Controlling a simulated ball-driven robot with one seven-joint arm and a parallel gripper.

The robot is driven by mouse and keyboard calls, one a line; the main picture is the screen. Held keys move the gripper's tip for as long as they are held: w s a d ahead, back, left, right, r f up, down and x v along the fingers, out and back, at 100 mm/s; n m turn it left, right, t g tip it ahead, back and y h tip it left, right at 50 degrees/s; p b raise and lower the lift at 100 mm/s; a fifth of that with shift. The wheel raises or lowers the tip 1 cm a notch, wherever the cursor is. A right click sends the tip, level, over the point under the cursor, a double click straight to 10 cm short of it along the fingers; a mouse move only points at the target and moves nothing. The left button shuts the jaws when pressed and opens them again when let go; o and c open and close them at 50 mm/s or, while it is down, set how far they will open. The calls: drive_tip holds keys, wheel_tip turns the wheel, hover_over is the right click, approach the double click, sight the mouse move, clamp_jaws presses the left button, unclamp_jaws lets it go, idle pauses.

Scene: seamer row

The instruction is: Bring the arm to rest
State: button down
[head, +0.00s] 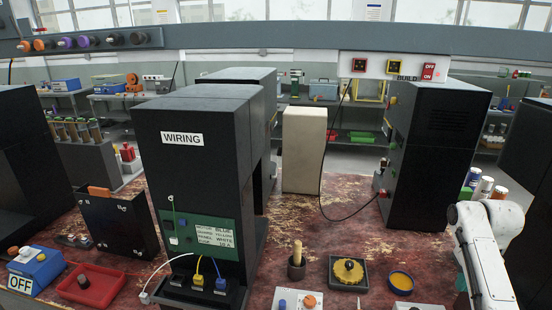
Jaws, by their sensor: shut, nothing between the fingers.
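My white arm reaches up into the right side of the head view, beside the red-brown worktable (330,238). Only its upper links show, bent at a rounded joint. The lower part runs out of the bottom edge. My gripper is not in view, so I cannot see what is near it.
A tall black machine marked WIRING (190,150) stands left of centre. A black BUILD machine (435,150) stands near my arm. A yellow gear in a tray (348,272), a yellow-filled dish (401,282) and a red tray (90,288) lie in front. The table's middle is mostly clear.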

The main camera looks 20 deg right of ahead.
drive_tip(key=a+f+n, duration=0.1)
drive_tip(key=a+f, duration=0.2)
drive_tip(key=a, duration=0.4)
drive_tip(key=a+f+n+y, duration=0.1)
drive_tip(key=a+f, duration=0.3)
drive_tip(key=a, duration=0.4)
drive_tip(key=a+f+n, duration=0.1)
drive_tip(key=a+f, duration=0.2)
drive_tip(key=a, duration=0.4)
drive_tip(key=s+a+f, duration=0.3)
drive_tip(key=s+a, duration=0.5)
drive_tip(key=a, duration=0.2)
drive_tip(key=s+a+r+n+h+b, duration=0.1)
drive_tip(key=s+a+n, duration=0.1)
drive_tip(key=s, duration=0.9)
drive_tip(key=shift+a+r+t, duration=0.25)
drive_tip(key=shift+a+t, duration=0.05)
drive_tip(key=shift+t, duration=0.1)
drive_tip(key=c, duration=1.8)
unclamp_jaws()
